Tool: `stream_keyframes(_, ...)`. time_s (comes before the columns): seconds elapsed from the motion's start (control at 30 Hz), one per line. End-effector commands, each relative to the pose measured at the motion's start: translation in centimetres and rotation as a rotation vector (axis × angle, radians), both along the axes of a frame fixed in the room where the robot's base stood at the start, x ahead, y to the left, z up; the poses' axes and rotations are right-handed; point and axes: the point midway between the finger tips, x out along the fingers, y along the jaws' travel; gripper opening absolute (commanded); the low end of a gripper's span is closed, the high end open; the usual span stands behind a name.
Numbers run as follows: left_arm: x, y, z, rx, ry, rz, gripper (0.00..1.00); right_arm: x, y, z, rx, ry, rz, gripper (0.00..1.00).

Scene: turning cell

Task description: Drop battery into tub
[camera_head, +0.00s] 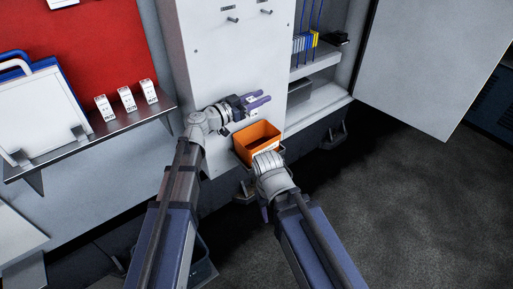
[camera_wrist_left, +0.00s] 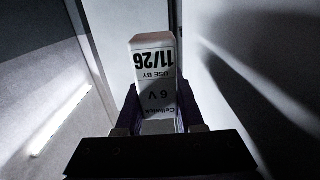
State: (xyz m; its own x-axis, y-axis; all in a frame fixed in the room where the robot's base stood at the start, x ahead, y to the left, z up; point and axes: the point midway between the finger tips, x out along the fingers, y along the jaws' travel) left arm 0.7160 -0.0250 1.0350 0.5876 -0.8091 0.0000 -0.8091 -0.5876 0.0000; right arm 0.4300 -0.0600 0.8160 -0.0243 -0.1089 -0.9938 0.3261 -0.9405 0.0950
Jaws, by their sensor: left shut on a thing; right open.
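My left gripper (camera_head: 258,99) is shut on a white battery (camera_wrist_left: 154,80). In the left wrist view the battery stands out between the purple fingers, its label upside down: "Cellwick", "6 V", "USE BY 11/26". In the head view the battery is mostly hidden by the fingers. The orange tub (camera_head: 258,133) sits against the white cabinet, its open top facing up. The left gripper is above and behind the tub in the picture, not over its middle. My right gripper (camera_head: 265,212) is below the tub in the picture, open, its fingers mostly hidden by the wrist.
Three white labelled boxes (camera_head: 127,99) stand on a metal shelf (camera_head: 90,140) at left, beside a white board (camera_head: 38,110). The white cabinet (camera_head: 235,60) has open shelves at right and an open door (camera_head: 430,60). The dark floor (camera_head: 400,210) at right is clear.

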Motion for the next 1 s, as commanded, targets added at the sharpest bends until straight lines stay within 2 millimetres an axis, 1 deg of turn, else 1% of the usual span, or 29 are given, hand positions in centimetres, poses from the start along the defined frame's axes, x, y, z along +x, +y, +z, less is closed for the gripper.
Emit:
stream_keyframes(0.03,0.0,0.0,-0.7,0.000,0.000,0.000,0.00,0.0,0.0,-0.7,0.000,0.000,0.000,0.50)
stream_keyframes(0.43,0.0,0.0,-5.0,0.000,0.000,0.000,0.00,0.0,0.0,-5.0,0.000,0.000,0.001,0.50)
stream_keyframes(0.57,0.0,0.0,-5.6,0.000,0.000,0.000,0.00,0.0,0.0,-5.6,0.000,0.000,0.001,0.50)
stream_keyframes(0.83,0.0,0.0,-5.5,0.000,0.000,0.000,0.00,0.0,0.0,-5.5,0.000,0.000,0.001,0.50)
stream_keyframes(0.87,0.0,0.0,-5.5,0.000,0.000,0.000,0.39,0.0,0.0,-5.5,0.000,0.000,0.001,0.50)
stream_keyframes(1.0,0.0,0.0,-5.5,0.000,0.000,0.000,0.55,0.0,0.0,-5.5,0.000,0.000,0.001,0.50)
